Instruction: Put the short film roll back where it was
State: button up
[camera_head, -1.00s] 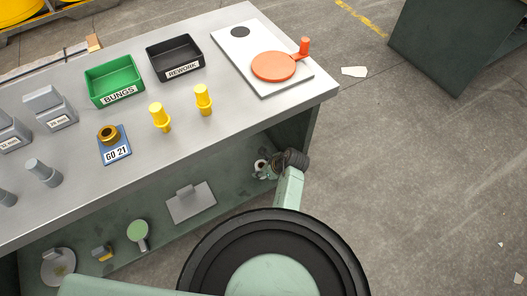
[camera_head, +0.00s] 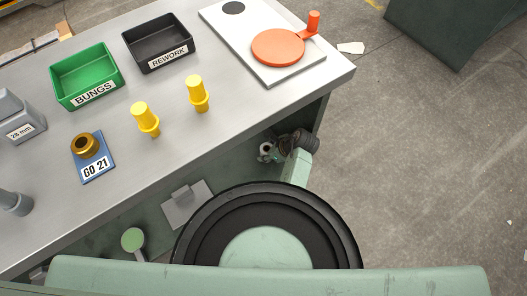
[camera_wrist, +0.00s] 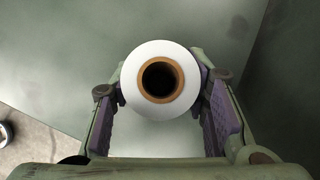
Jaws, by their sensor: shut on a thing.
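A white film roll (camera_wrist: 160,112) with a brown cardboard core and a dark hole shows end-on in the wrist view. My gripper (camera_wrist: 160,88) is shut on it, with one purple-padded finger at each side. The roll's length points along the view, so I cannot judge how long it is. No empty place for a roll is clearly visible.
The steel bench (camera_head: 225,120) carries a green BUNGS bin (camera_head: 88,72), a black REWORK bin (camera_head: 158,42), yellow plugs (camera_head: 147,119), a GO 21 gauge (camera_head: 95,168) and a white board (camera_head: 245,45) with an orange disc. A grey-green panel fills most of the wrist view. Floor at right is mostly clear.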

jog(key=shift+r, duration=0.15)
jog(key=shift+d, duration=0.1)
jog(key=shift+f, duration=0.2)
jog(key=o, duration=1.2)
jog(key=shift+c, duration=0.2)
jog(key=shift+r, duration=0.2)
jog(key=v, duration=1.2)
